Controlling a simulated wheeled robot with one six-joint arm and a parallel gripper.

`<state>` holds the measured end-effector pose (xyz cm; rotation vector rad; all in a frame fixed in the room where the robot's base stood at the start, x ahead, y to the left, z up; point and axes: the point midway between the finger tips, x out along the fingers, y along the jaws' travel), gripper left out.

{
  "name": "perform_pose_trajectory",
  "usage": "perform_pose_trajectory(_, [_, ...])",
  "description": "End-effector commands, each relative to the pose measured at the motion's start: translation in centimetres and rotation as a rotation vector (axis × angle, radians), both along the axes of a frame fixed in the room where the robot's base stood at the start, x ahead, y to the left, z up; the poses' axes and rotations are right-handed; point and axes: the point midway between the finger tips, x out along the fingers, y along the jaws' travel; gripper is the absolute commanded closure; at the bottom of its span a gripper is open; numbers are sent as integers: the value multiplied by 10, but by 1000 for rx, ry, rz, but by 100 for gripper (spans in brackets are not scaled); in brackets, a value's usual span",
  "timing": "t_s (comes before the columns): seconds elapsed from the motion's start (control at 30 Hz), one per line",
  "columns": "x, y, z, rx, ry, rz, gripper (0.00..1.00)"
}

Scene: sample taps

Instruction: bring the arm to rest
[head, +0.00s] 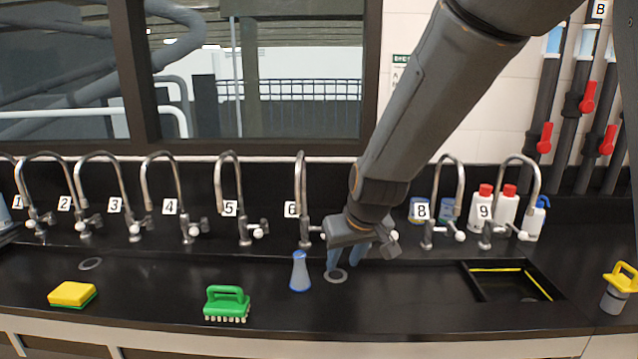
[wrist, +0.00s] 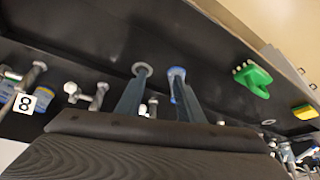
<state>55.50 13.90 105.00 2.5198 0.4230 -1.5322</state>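My arm (head: 430,110) reaches down from the upper right over the black counter. My gripper (head: 346,258) hangs low in front of the taps, between those labelled 6 and 8, above a round drain (head: 337,277). In the wrist view its two fingers (wrist: 160,88) stand apart with nothing held between them. A blue flask (head: 300,272) stands upright on the counter just left of the gripper. In the wrist view the flask (wrist: 176,74) shows beyond the right finger, which partly hides it. The gripper hides whatever is behind it at the wall.
Several curved metal taps (head: 228,190) line the back wall. A green brush (head: 227,303) and a yellow sponge (head: 72,294) lie left on the counter. A sink (head: 508,282) is at right, with red-capped bottles (head: 506,207) behind. A yellow-handled object (head: 617,288) stands far right.

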Motion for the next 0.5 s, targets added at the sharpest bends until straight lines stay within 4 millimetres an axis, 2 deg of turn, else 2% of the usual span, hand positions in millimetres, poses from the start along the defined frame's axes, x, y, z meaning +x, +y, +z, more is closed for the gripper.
perform_pose_trajectory(0.27, [-42, -43, -17, -16, 89, -80, 66])
perform_pose_trajectory(0.37, [-65, -63, -24, -24, 136, -122, 66])
perform_pose_trajectory(0.5, [-106, -94, -37, -38, 214, -194, 66])
